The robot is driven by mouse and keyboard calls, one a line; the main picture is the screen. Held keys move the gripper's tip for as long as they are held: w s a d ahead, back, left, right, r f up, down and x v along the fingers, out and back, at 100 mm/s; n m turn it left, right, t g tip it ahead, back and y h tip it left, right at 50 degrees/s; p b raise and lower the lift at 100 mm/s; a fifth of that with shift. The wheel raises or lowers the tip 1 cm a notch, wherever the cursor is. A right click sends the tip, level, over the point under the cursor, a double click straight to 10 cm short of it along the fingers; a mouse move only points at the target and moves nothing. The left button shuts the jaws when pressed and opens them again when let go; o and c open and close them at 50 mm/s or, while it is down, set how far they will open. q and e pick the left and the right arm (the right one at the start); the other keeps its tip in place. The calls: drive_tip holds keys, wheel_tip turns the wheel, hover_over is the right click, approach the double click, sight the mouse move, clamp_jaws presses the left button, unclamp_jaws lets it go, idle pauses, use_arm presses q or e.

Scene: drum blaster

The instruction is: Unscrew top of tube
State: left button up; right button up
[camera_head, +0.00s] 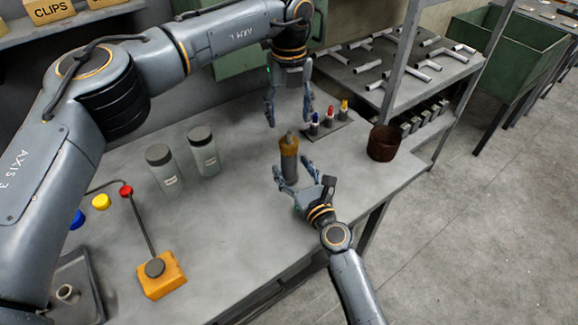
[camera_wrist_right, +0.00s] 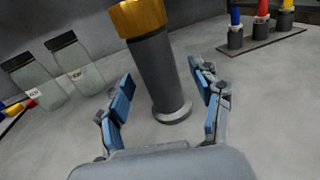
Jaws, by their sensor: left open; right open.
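The tube (camera_head: 289,168) stands upright on the grey table, with a dark grey body and an orange-yellow top (camera_head: 289,143). In the right wrist view, the tube body (camera_wrist_right: 158,70) flares into a round foot, and its yellow top (camera_wrist_right: 138,16) is cut off by the frame edge. My left gripper (camera_head: 288,122) is open and points down just above the tube's top. My right gripper (camera_head: 292,188) is open near the lower part of the tube. In its wrist view the open fingers (camera_wrist_right: 165,108) lie on either side of the tube, apart from it.
Two glass jars with dark lids (camera_head: 203,152) stand left of the tube. A small rack (camera_head: 332,128) with blue, red and yellow pieces sits behind right, beside a rusty round container (camera_head: 383,143). An orange box (camera_head: 161,275) lies at the front left. Bare table lies in front.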

drive_tip(key=shift+x, duration=1.1)
clamp_jaws()
